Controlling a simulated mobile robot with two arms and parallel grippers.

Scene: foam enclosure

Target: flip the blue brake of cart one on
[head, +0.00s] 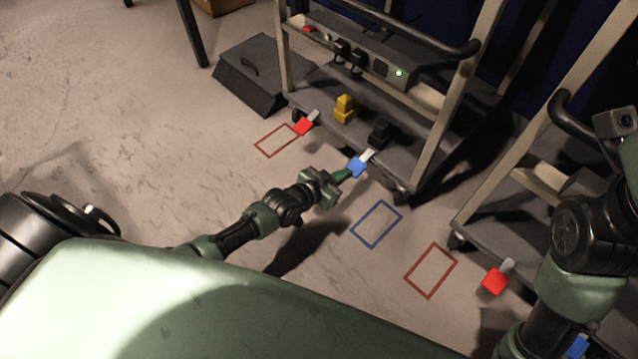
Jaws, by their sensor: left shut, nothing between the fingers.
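The blue brake pedal (357,167) sticks out on a pale metal lever at the lower front corner of the middle cart (425,165). My left gripper (342,175) is shut and empty, low over the floor. Its green fingertips are right at the left side of the blue pedal; I cannot tell whether they touch. A red brake pedal (306,125) sits at the same cart's left corner. My right arm is at the right edge, and its gripper fingers do not show.
A second cart (510,235) stands at the right with a red pedal (495,281) and a blue pedal (578,346). Red and blue outlines (376,224) mark the floor. The middle cart carries yellow and black items. A dark wedge-shaped box (255,72) stands behind left. The left floor is clear.

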